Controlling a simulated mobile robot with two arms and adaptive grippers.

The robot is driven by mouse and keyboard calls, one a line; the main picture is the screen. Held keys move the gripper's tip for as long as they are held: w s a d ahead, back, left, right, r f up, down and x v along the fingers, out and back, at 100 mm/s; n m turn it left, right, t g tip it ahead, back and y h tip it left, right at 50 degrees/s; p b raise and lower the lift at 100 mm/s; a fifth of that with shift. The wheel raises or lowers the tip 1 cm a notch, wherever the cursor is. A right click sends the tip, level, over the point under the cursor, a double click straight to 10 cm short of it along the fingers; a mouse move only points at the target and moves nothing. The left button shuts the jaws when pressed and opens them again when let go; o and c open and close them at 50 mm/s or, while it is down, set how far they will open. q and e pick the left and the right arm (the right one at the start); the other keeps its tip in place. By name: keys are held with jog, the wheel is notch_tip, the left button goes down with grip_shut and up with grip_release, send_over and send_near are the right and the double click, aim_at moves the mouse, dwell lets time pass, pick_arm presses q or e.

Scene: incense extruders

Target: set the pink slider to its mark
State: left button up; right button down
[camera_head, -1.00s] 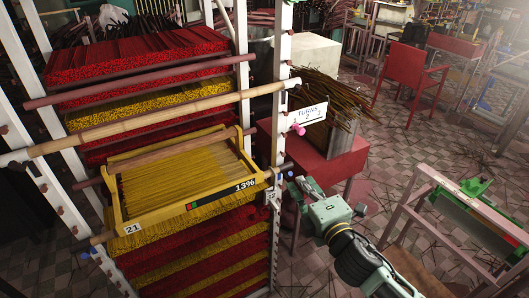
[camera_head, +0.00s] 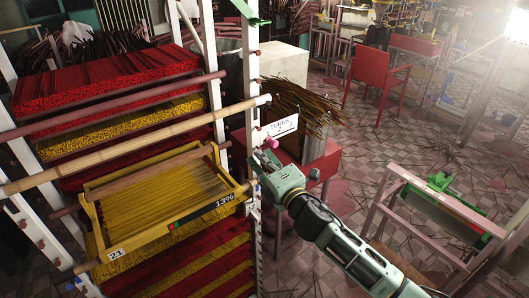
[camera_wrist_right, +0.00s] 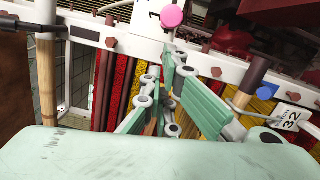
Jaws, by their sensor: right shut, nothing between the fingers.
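The pink slider is a small round pink knob (camera_head: 271,143) at the lower left of a white TURNS card (camera_head: 284,131) on the rack's white upright. In the right wrist view the pink knob (camera_wrist_right: 172,15) is at the top, beyond and above my fingertips. The card's numbers 2 and 3 are small in the head view; I cannot tell which mark the knob is at. My right gripper (camera_head: 259,165) is shut and empty just below the knob, apart from it. Its green fingers (camera_wrist_right: 172,68) point towards the rack. My left gripper is not in view.
The rack holds red and yellow incense bundles and a yellow tray (camera_head: 160,237) marked 21 and 13%. A blue knob (camera_wrist_right: 265,92) and a card reading 32 (camera_wrist_right: 290,117) are beside my fingers. A red table (camera_head: 318,165) with incense sticks stands behind. A pink frame (camera_head: 402,200) is at right.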

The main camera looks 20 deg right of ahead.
aim_at(274, 146)
jog(key=shift+w+d+r, duration=0.1)
jog(key=shift+w+d, duration=0.05)
jog(key=shift+d, duration=0.4)
jog(key=shift+w, duration=0.1)
jog(key=shift+w+d, duration=0.25)
jog(key=shift+d, duration=0.5)
jog(key=shift+w+d, duration=0.25)
jog(key=shift+d, duration=0.45)
jog(key=shift+w+d, duration=0.25)
jog(key=shift+d, duration=0.5)
jog(key=shift+a, duration=0.15)
